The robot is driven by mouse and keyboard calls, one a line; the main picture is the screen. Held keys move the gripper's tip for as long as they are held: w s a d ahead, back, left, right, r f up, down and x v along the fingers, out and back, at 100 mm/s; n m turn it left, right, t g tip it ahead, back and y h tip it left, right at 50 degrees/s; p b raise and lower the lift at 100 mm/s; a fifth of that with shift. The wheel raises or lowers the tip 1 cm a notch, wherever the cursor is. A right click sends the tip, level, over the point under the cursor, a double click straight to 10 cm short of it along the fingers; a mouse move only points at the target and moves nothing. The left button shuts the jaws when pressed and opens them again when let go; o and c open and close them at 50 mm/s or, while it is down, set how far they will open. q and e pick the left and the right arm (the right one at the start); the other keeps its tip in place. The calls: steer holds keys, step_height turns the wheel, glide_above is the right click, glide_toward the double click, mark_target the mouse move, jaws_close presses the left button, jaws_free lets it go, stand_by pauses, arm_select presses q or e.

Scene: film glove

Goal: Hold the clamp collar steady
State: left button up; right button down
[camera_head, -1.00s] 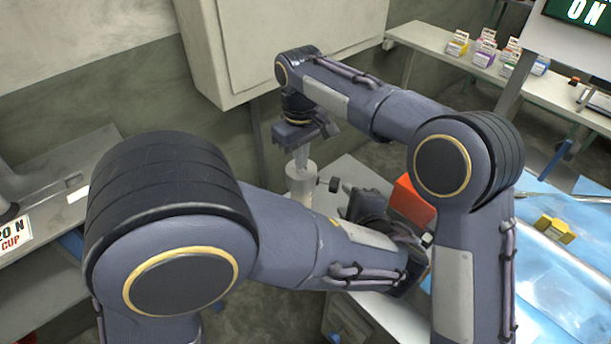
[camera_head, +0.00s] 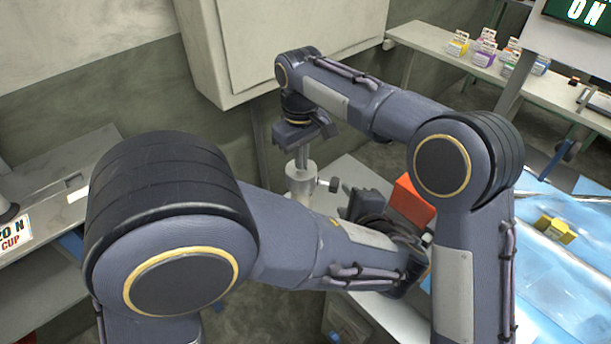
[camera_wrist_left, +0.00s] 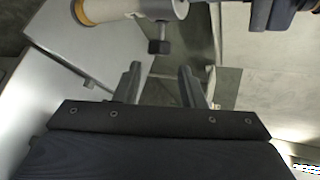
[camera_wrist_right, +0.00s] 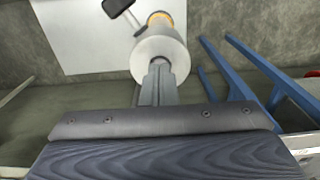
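The clamp collar (camera_head: 301,178) is a pale metal cylinder with a dark screw knob (camera_head: 334,185) on its right side. It also shows at the top of the left wrist view (camera_wrist_left: 162,8). My right gripper (camera_head: 302,160) points down from above, its fingers drawn close together at the top middle of the collar. In the right wrist view the fingertips (camera_wrist_right: 160,68) meet the collar's pale end (camera_wrist_right: 158,50); the exact contact is hidden between them. My left gripper (camera_wrist_left: 157,78) is open and empty, apart from the knob (camera_wrist_left: 158,46), which lies beyond its fingers.
An orange-red box (camera_head: 412,200) stands close beside my left gripper on the grey bench (camera_head: 347,172). A yellow block (camera_head: 555,230) lies on blue sheeting at the right. Small boxes (camera_head: 485,48) stand on a far shelf. A pale cabinet (camera_head: 285,45) hangs behind my right arm.

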steer(key=shift+f, duration=0.2)
steer(key=shift+f, duration=0.35)
steer(key=shift+s+f, duration=0.1)
steer(key=shift+f, duration=0.3)
stand_by(1.0)
steer(key=shift+r, duration=0.1)
steer(key=shift+r, duration=2.65)
